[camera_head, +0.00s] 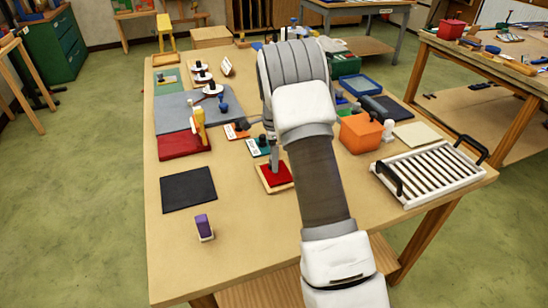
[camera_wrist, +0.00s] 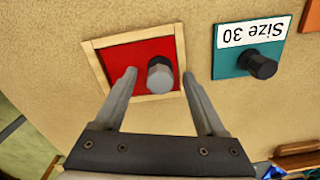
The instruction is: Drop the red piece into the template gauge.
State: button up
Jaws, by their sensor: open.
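The red piece (camera_wrist: 135,60) is a flat red square with a grey and black knob (camera_wrist: 160,76). It lies within the light wooden frame of the template gauge (camera_wrist: 90,62); I cannot tell if it sits fully down. In the head view the red piece (camera_head: 282,175) and the gauge's wooden rim (camera_head: 263,180) are partly hidden by my arm. My gripper (camera_wrist: 158,74) is open, its fingers apart on either side of the knob in the wrist view. Neither finger clearly touches it.
A teal "Size 30" plate with a black knob (camera_wrist: 260,66) lies beside the gauge. A black mat (camera_head: 188,189) and a purple-topped block (camera_head: 203,226) are to the left. An orange box (camera_head: 360,132) and white slatted rack (camera_head: 428,172) stand right. The front table area is clear.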

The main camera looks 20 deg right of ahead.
notch_tip(320, 180, up, 17)
jog(key=shift+r, duration=0.2)
dwell(0.4)
dwell(0.3)
